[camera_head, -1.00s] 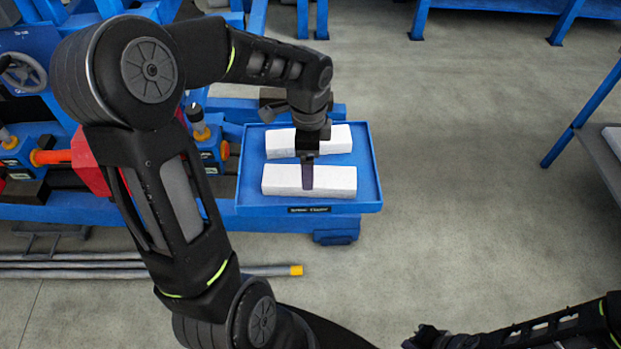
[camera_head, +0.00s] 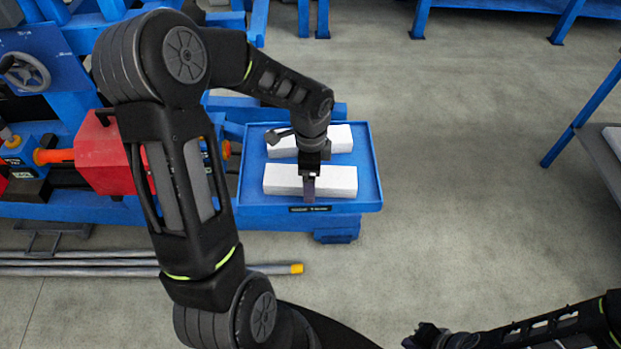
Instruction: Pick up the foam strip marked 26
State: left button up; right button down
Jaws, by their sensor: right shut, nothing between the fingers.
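Two white foam strips lie in a blue tray (camera_head: 369,170). The near strip (camera_head: 340,181) lies along the tray's front. The far strip (camera_head: 341,137) lies behind it and is partly covered by my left wrist. No number 26 can be read on either strip. My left gripper (camera_head: 309,188) points down at the middle of the near strip, with a finger in front of its near face. Its other finger is hidden, so its grip cannot be told. My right gripper (camera_head: 424,337) is shut and empty at the bottom edge, well away from the tray.
The tray's front carries a small dark label, too blurred to read. Blue machinery with a red block (camera_head: 103,157) stands left of the tray. Grey rods (camera_head: 120,268) lie on the floor. A grey-topped table (camera_head: 597,150) stands at the right. The floor between is clear.

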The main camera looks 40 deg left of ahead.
pick_arm(q)
jog(key=shift+c, duration=0.4)
jog(key=c, duration=1.4)
